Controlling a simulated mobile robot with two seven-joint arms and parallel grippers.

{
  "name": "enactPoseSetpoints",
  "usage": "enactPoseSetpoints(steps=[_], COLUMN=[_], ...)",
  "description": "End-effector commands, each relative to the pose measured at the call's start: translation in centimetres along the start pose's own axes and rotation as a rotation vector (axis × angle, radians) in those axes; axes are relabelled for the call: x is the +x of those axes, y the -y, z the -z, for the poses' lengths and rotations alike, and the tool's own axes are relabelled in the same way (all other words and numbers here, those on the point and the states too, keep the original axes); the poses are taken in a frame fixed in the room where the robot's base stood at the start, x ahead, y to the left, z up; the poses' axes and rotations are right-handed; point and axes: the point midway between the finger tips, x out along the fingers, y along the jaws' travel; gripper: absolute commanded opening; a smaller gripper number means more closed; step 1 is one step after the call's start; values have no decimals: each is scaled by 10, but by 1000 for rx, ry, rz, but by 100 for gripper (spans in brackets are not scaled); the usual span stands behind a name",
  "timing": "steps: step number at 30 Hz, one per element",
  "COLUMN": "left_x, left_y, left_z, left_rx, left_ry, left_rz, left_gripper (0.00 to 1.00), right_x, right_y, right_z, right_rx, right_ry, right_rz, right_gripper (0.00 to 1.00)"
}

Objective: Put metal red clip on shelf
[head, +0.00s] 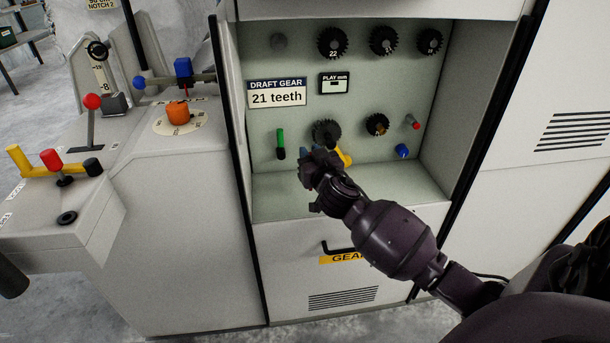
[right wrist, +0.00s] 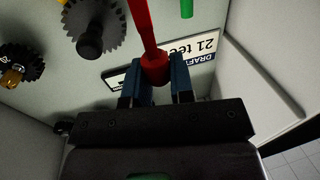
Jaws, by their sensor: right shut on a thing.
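My right gripper (head: 312,165) is in front of the open recess of the grey machine, above its lower ledge (head: 405,190). In the right wrist view the blue fingers of this gripper (right wrist: 157,82) are shut on a red clip (right wrist: 154,66). It has a thick end between the fingers and a thinner red bar running up out of the picture. In the head view the held clip is mostly hidden by the gripper. The ledge is the only shelf-like surface I can make out. My left gripper is not in view.
The recess back carries several dark gears (head: 325,132), a green handle (head: 281,143), a yellow part (head: 344,157), a blue knob (head: 402,151) and a red-tipped peg (head: 412,121). A "21 teeth" sign (head: 277,94) hangs left. Levers (head: 91,102) stand on the left console.

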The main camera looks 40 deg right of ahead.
Motion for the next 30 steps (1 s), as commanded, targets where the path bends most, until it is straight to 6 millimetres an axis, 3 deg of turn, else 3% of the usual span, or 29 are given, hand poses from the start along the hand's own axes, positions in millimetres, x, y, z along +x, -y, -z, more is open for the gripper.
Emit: enactPoseSetpoints(steps=[1,7,14,21,29,30], left_x=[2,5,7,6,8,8], left_y=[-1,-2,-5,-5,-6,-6], left_z=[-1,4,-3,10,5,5], left_rx=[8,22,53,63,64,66], left_ry=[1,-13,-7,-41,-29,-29], left_rz=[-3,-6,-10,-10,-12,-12], left_gripper=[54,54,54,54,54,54], right_x=[0,0,0,0,0,0], right_y=[0,0,0,0,0,0], right_z=[-10,-20,-54,-53,-58,-58], right_rx=[-1,0,-1,3,2,2], right_ry=[5,1,6,-4,-1,-1], right_rz=[0,0,0,0,0,0], right_gripper=[0,0,0,0,0,24])
